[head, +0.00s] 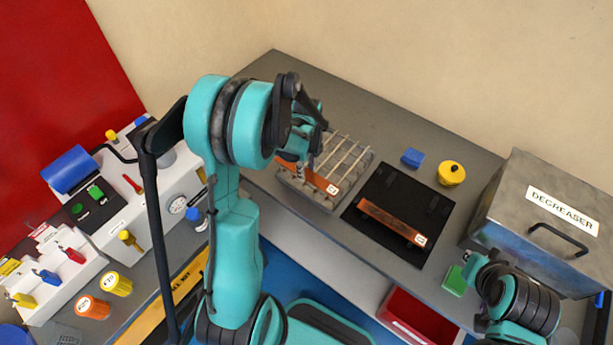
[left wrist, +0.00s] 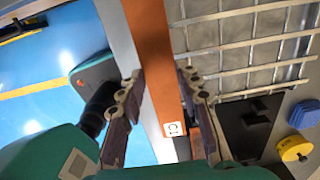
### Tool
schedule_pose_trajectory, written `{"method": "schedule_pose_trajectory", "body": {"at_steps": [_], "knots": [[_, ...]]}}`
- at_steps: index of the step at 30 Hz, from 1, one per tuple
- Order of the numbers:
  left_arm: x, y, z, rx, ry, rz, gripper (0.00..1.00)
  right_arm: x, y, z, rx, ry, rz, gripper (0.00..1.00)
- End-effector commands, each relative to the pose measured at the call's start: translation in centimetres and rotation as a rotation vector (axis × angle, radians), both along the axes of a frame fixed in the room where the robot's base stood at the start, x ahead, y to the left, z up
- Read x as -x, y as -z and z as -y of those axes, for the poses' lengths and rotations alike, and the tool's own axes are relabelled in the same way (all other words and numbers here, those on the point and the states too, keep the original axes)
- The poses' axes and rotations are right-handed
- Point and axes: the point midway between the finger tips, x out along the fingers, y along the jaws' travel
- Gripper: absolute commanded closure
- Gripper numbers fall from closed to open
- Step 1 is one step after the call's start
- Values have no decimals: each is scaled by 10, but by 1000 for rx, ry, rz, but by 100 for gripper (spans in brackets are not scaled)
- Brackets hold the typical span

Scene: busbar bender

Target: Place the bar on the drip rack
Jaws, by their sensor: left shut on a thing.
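A copper bar (head: 312,177) with a small white label is in my left gripper (head: 303,158), over the front-left part of the drip rack (head: 345,165), a metal wire grid on a tray. In the left wrist view, the bar (left wrist: 150,45) runs between the two fingers of the left gripper (left wrist: 160,105), beside the rack's wires (left wrist: 250,45). I cannot tell if the bar touches the rack. A second labelled copper bar (head: 393,221) lies on a black mat (head: 420,190). My right gripper (head: 470,268) is at the lower right; its fingers are unclear.
A grey degreaser box (head: 510,200) stands at the right. A blue block (head: 412,157) and a yellow round item (head: 451,173) sit behind the mat. A green block (head: 455,281) lies beside my right gripper. A red bin (head: 415,318) is below the table front. A control machine (head: 110,195) stands left.

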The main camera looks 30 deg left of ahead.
Motion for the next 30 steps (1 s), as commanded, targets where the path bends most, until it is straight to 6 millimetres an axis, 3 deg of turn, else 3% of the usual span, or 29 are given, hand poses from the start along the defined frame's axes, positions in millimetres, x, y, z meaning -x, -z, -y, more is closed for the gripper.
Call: {"method": "schedule_pose_trajectory", "body": {"at_steps": [9,21,22,23,24,30], "knots": [[0,39,0,0,0,0,100,0,13,0,0,0,0,100],[0,44,0,0,-1,0,100,0,17,0,0,0,0,100],[0,43,0,0,-1,0,58,0,15,0,0,0,0,100],[0,43,0,0,-1,0,50,0,15,0,0,0,0,100],[0,42,0,0,-1,0,45,0,15,0,0,0,0,100],[0,42,0,0,-1,0,45,0,15,0,0,0,0,100]]}}
